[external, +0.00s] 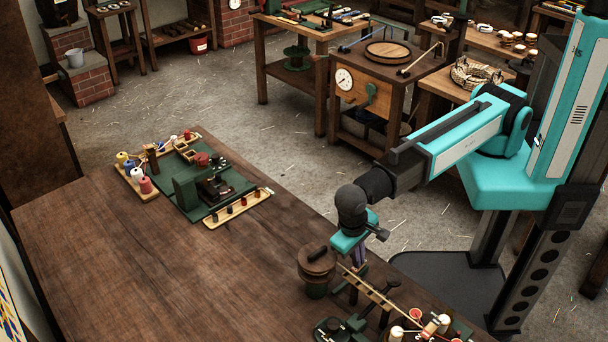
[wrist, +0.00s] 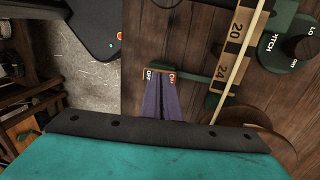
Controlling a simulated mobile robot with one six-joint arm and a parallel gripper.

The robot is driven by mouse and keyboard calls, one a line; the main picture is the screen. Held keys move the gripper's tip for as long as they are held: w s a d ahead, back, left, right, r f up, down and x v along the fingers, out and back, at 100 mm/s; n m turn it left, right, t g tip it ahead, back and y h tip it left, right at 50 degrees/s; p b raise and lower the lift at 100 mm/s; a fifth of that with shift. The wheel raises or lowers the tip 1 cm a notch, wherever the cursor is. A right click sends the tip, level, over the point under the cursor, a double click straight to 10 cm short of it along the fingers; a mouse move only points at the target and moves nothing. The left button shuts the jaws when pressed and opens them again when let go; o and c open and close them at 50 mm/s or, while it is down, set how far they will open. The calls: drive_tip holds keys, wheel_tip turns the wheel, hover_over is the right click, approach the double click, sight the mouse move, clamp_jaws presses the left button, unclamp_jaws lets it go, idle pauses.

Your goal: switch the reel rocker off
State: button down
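The reel rocker (wrist: 159,71) shows in the wrist view as a small switch near the table edge. Its left part is dark and marked OFF; its right part is red and marked ON. Which side is pressed down I cannot tell. My gripper (wrist: 164,90) has its two purple fingers side by side with no clear gap. The fingertips are right at the rocker's lower edge in the picture; whether they touch it I cannot tell. In the external view my gripper (external: 358,260) points down over the bench's right edge, and the rocker is too small to make out.
A scale strip (wrist: 236,50) marked 20 and 24 and a dark knob (wrist: 303,40) lie right of the rocker. Spools on a tray (external: 435,325) are nearby. The bench's left middle (external: 150,260) is clear.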

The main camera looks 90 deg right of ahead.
sight(355, 268)
drive_tip(key=shift+r, duration=0.1)
drive_tip(key=shift+p+v, duration=1.45)
drive_tip(key=shift+v, duration=0.45)
drive_tip(key=b+v, duration=0.3)
drive_tip(key=v, duration=0.7)
